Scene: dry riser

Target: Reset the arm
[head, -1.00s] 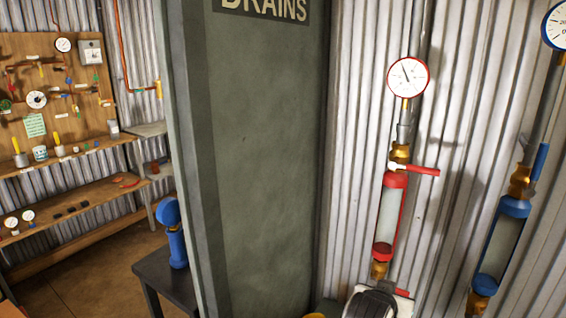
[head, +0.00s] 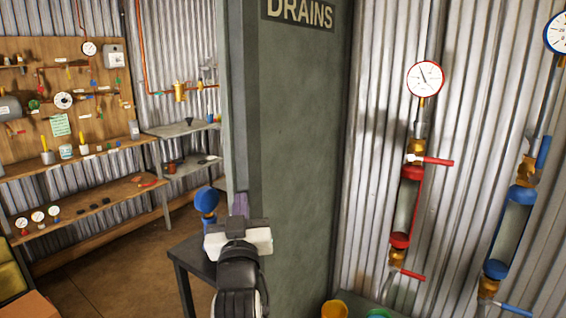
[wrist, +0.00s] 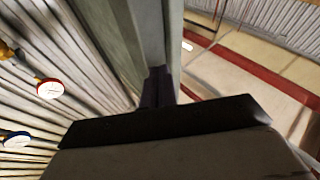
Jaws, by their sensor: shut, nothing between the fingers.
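My gripper (wrist: 158,88) points up in the wrist view, with its dark fingers together and nothing between them. In the head view my gripper (head: 241,204) shows at the lower middle, in front of the left edge of the grey-green DRAINS panel (head: 300,150). The wrist stands upright below it. The fingers are small in the head view and partly blend with the panel edge.
A red-banded riser (head: 408,205) with a gauge (head: 425,79) and a blue-banded riser (head: 508,230) stand right of the panel. A dark table (head: 190,258) with a blue device (head: 206,202) is left, close to my arm. Wooden shelves (head: 90,205) are behind; floor there is open.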

